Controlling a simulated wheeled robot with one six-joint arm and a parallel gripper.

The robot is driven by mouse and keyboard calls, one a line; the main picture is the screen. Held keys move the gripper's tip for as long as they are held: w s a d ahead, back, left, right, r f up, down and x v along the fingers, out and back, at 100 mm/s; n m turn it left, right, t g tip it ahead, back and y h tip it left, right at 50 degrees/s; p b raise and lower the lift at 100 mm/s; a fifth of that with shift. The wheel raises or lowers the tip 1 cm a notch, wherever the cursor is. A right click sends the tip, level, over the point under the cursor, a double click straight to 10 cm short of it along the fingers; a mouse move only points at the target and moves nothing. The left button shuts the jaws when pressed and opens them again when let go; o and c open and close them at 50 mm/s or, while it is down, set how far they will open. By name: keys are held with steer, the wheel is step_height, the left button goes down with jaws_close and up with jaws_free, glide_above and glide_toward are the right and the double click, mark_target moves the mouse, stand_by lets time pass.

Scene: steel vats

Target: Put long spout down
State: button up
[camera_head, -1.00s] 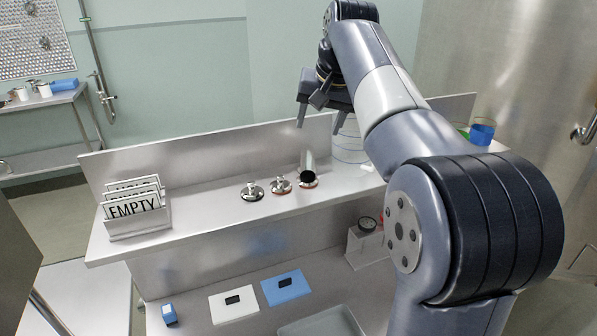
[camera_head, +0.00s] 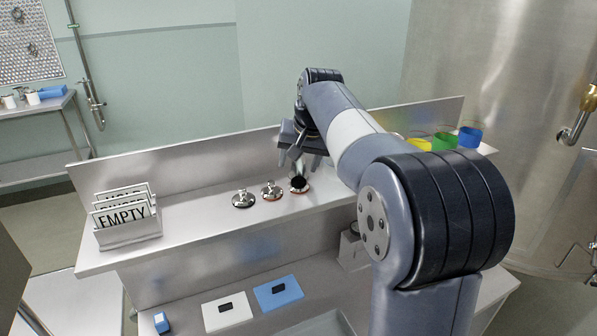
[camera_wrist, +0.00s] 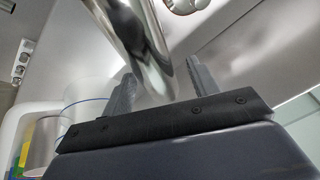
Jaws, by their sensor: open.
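The long spout (camera_head: 299,183) is a shiny steel tube with a dark round open end. It stands on the raised steel shelf (camera_head: 200,231), at the right end of a short row of steel fittings. My gripper (camera_head: 306,160) is directly behind and above it, with its fingers pointing down. In the wrist view the spout (camera_wrist: 138,45) runs between the two spread fingers of my gripper (camera_wrist: 161,72). The fingers look apart from it. My gripper is open. The spout's lower end is hard to make out.
Two steel fittings, a black-based one (camera_head: 243,199) and a red-based one (camera_head: 271,190), stand close left of the spout. A sign holder (camera_head: 128,231) is at the shelf's left end. Yellow, green and blue (camera_head: 470,136) containers stand at its right. The shelf between holder and fittings is clear.

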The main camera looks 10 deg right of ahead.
steer(key=c, duration=1.2)
jaws_close()
steer(key=shift+r, duration=0.15)
